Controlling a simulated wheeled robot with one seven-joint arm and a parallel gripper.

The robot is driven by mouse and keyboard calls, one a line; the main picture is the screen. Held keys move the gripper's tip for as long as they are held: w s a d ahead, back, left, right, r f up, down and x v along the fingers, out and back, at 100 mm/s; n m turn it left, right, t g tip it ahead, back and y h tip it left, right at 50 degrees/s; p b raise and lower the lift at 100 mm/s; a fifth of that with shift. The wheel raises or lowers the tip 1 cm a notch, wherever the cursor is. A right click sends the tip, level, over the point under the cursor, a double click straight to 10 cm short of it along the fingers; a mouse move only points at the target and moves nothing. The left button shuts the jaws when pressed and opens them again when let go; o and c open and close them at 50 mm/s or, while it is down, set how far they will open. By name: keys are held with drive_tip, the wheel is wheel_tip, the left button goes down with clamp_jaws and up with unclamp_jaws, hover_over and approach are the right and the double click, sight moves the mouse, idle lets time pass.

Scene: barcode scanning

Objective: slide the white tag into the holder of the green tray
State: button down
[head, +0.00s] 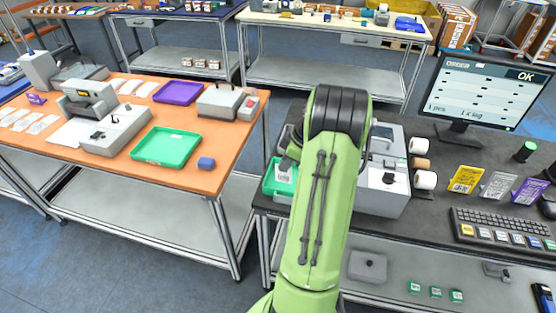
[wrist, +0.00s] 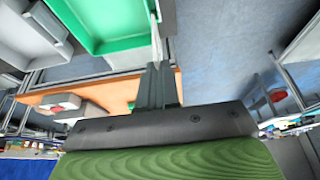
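A green tray (head: 276,188) stands at the left end of the dark table, partly covered by my arm. In the wrist view a green tray (wrist: 110,28) fills the upper left, close beyond the fingertips. A white tag (head: 285,172) with print on it shows at this tray in the head view. My gripper (wrist: 156,68) has its fingers close together in the wrist view, with a thin pale edge (wrist: 155,28), seemingly the tag seen edge-on, running up from the tips along the tray's side. The holder is not clearly visible, and I cannot tell whether the tag is in it.
A grey machine (head: 384,185) with rolls stands just right of my arm. A monitor (head: 490,92), keyboard (head: 503,228) and coloured tags (head: 466,179) lie farther right. Another green tray (head: 166,147) and a purple tray (head: 178,93) lie on the orange table, across a gap.

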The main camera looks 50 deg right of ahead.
sight(288, 180)
drive_tip(key=f+b, duration=0.2)
drive_tip(key=shift+s+d+f, duration=0.15)
drive_tip(key=shift+d+f, duration=0.05)
drive_tip(key=shift+f, duration=0.2)
drive_tip(key=shift+s+d+f+b, duration=0.1)
drive_tip(key=shift+f+b, duration=0.25)
drive_tip(key=shift+f, duration=0.2)
drive_tip(key=shift+s+d+f+b, duration=0.1)
drive_tip(key=shift+f+b, duration=0.25)
drive_tip(key=shift+f, duration=0.15)
drive_tip(key=shift+w+f+b, duration=0.1)
drive_tip(key=shift+f+b, duration=1.25)
drive_tip(key=shift+f, duration=0.1)
drive_tip(key=c, duration=1.3)
unclamp_jaws()
drive_tip(key=shift+r, duration=0.15)
